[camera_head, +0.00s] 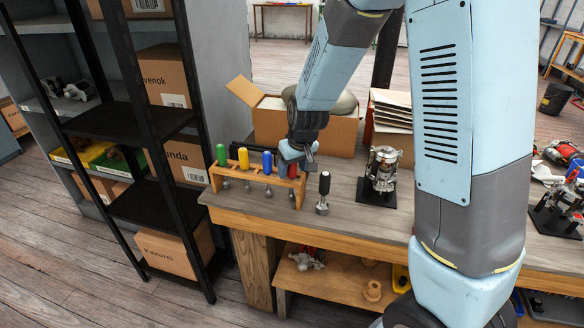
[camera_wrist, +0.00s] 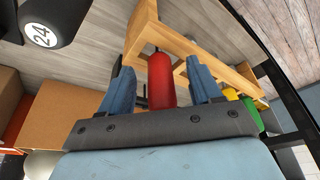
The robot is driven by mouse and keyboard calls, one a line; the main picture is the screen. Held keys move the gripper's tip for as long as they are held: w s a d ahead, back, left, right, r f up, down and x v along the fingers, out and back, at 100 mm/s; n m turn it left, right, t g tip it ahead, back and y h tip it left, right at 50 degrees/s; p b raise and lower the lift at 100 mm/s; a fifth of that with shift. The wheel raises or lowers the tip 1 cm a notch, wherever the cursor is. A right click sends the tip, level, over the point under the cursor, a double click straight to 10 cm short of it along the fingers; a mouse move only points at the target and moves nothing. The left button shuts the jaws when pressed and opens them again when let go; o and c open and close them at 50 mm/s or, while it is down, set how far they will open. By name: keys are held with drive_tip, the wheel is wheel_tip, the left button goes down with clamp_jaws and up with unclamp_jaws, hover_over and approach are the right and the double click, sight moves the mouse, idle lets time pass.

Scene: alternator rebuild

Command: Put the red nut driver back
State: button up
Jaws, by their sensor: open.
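The wooden rack (camera_head: 243,187) stands at the left end of the bench. It holds green (camera_head: 221,155), yellow (camera_head: 243,158) and blue (camera_head: 267,162) nut drivers. The red nut driver (camera_head: 292,171) is at the rack's right end, its shaft appearing to pass through the top bar. My gripper (camera_head: 297,158) is over that end and partly hides the red handle. In the wrist view, the red handle (camera_wrist: 162,80) lies between the two spread blue fingers of my gripper (camera_wrist: 160,73), with a visible gap on each side. The rack (camera_wrist: 142,30) shows just beyond the handle.
A black nut driver (camera_head: 323,190) stands on the bench just right of the rack; its end, marked 24, shows in the wrist view (camera_wrist: 42,34). An alternator part (camera_head: 382,170) on a black stand is further right. An open cardboard box (camera_head: 335,137) is behind.

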drive_tip(key=shift+w+a+r+v, duration=0.25)
drive_tip(key=shift+w+v, duration=0.35)
drive_tip(key=shift+v, duration=8.15)
drive_tip(key=s+d+r+m+t, duration=0.1)
drive_tip(key=s+d+r+m, duration=0.1)
drive_tip(key=s+d, duration=0.6)
drive_tip(key=s+d+r+m+t+h, duration=0.1)
drive_tip(key=s+d+r+m, duration=0.2)
drive_tip(key=s, duration=1)
drive_tip(key=d+r, duration=0.2)
drive_tip(key=d, duration=0.3)
drive_tip(key=shift+h, duration=0.3)
